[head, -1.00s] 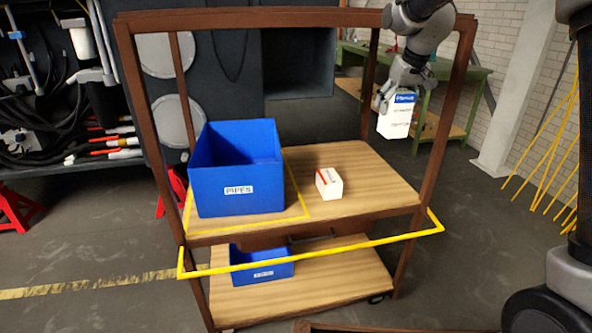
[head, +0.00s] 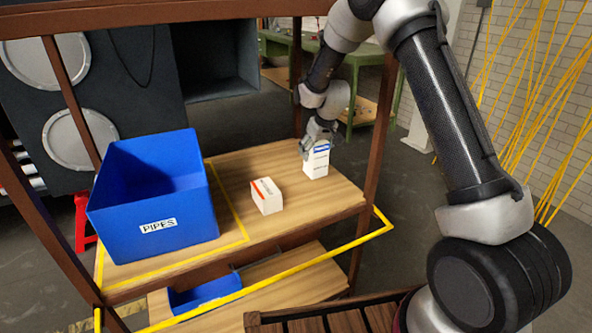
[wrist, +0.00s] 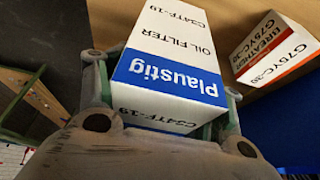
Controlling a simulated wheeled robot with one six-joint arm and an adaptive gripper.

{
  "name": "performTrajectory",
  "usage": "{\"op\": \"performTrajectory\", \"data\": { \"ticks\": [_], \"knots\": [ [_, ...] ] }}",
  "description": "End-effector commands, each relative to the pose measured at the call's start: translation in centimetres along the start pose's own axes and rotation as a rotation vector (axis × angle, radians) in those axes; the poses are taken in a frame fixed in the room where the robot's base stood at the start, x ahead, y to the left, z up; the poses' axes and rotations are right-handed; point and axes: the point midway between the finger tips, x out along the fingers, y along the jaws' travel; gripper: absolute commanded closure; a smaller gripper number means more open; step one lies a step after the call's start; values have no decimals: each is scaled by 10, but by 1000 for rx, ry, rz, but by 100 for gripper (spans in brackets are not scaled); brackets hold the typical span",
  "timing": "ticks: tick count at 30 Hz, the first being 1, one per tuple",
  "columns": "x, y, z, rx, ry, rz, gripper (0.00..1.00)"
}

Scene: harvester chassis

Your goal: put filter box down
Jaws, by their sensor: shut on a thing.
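The filter box (head: 316,163) is white with a blue band and stands upright at the right part of the cart's upper wooden shelf (head: 335,198). It appears to touch the shelf, though its base contact is hard to confirm. My gripper (head: 318,135) is shut on its top from above. In the wrist view, the filter box (wrist: 170,70) reads "Plaustig" and "OIL FILTER" and sits between the fingers of my gripper (wrist: 165,110). A smaller white and red box (head: 266,196) stands to its left, labelled "BREATHER" in the wrist view (wrist: 275,50).
A blue bin marked PIPES (head: 160,200) fills the shelf's left side inside a yellow outline. Brown cart posts (head: 370,140) and a yellow rail (head: 270,283) frame the shelf. Another blue bin (head: 205,290) is on the lower shelf. The shelf's front right is bare.

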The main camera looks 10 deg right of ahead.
Motion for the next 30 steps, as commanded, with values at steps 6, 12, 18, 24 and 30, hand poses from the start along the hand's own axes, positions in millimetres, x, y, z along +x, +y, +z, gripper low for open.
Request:
{"op": "performTrajectory", "data": {
  "ticks": [6,12,18,24,30],
  "knots": [
    [28,0,11,0,1,0,74],
    [48,0,20,0,-1,1,74],
    [64,0,26,0,2,1,74],
    [64,0,26,0,2,1,74],
    [66,0,27,0,0,1,12]
  ]
}}
